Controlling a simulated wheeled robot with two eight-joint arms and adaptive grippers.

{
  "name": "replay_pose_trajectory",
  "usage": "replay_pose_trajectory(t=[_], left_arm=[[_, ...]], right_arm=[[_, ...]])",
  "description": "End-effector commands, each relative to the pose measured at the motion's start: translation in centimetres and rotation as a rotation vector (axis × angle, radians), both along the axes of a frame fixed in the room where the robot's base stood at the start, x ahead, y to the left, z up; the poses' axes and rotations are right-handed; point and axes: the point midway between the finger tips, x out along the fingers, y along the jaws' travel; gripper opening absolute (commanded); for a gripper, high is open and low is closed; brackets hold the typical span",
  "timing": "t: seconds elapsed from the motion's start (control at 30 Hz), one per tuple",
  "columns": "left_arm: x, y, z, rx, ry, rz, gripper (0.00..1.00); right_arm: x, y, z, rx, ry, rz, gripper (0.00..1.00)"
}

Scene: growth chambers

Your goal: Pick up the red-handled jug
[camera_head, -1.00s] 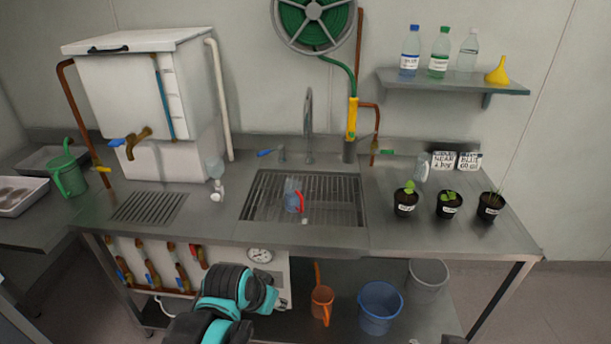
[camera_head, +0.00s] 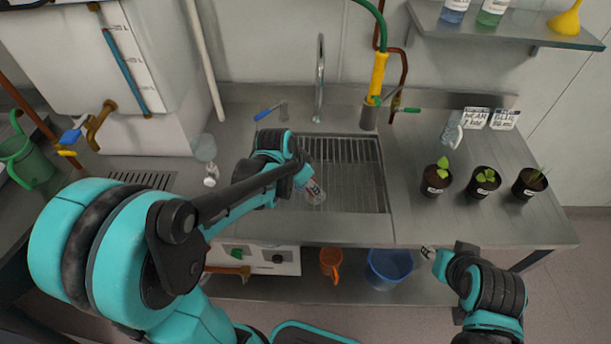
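A tap (camera_head: 320,80) rises behind the sink. Three potted seedlings (camera_head: 436,181) stand on the counter to the right, with label cards (camera_head: 490,118) behind. A shelf (camera_head: 500,27) holds bottles and a yellow funnel. An orange jug (camera_head: 331,264) and blue bucket (camera_head: 390,266) are below the counter.

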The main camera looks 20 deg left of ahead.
Motion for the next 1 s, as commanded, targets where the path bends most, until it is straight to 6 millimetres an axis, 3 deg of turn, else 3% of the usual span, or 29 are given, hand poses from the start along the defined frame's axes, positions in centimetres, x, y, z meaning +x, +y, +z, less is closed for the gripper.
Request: replay_pose_trajectory(t=[0.3, 0.63, 0.77, 1.0], left_arm=[[1.6, -0.8, -4.4, 0.000, 0.000, 0.000, 0.35], [1.8, -1.0, -4.9, 0.000, 0.000, 0.001, 0.35], [1.8, -1.0, -4.9, 0.000, 0.000, 0.002, 0.01], [1.8, -1.0, -4.9, 0.000, -0.001, 0.002, 0.00]], right_arm=[[0.0, 0.0, -2.0, 0.000, 0.000, 0.000, 0.40], [0.0, 0.0, -2.0, 0.000, 0.000, 0.000, 0.40], [0.0, 0.0, -2.0, 0.000, 0.000, 0.000, 0.40], [0.0, 0.0, -2.0, 0.000, 0.000, 0.000, 0.40]])
